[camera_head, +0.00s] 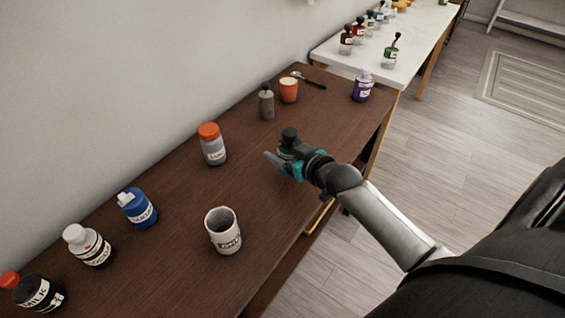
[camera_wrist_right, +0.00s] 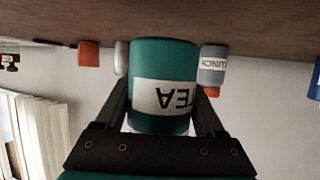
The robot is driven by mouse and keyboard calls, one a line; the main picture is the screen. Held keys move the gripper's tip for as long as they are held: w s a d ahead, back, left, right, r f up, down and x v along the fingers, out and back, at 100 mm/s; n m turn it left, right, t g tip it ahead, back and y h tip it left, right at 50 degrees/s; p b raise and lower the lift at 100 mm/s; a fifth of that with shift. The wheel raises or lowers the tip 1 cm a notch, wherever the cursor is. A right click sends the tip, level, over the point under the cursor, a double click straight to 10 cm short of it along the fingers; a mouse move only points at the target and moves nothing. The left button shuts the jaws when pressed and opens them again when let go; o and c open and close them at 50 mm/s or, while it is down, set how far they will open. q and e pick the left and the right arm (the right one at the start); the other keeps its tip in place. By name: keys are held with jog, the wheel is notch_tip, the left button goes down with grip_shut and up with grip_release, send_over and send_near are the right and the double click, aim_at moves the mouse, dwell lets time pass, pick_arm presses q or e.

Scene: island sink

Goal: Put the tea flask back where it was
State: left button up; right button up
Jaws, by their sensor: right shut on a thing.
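The tea flask (camera_wrist_right: 165,62) is a teal cylinder with a white TEA label, seen upside down in the right wrist view. My right gripper (camera_wrist_right: 165,115) is shut on it, with one dark finger on each side. In the head view my right gripper (camera_head: 283,160) is over the brown table, right of the orange-capped bottle, and a dark cap shows at the gripper. The flask's body is mostly hidden there. Whether its base touches the table I cannot tell. My left gripper is not in view.
On the brown table (camera_head: 180,260) stand an orange-capped grey bottle (camera_head: 213,148), a white mug (camera_head: 223,235), a dark grey bottle (camera_head: 266,103), an orange cup (camera_head: 288,92) and a purple bottle (camera_head: 362,88). Several labelled bottles line the left. The table's middle has free room.

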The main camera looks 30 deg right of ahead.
jog(key=shift+f+b, duration=0.55)
jog(key=shift+f, duration=1.15)
jog(key=shift+f, duration=0.2)
jog(key=o, duration=1.5)
jog(key=shift+r, duration=0.2)
jog(key=p+v, duration=0.3)
jog(key=v, duration=0.9)
jog(key=shift+a, duration=0.1)
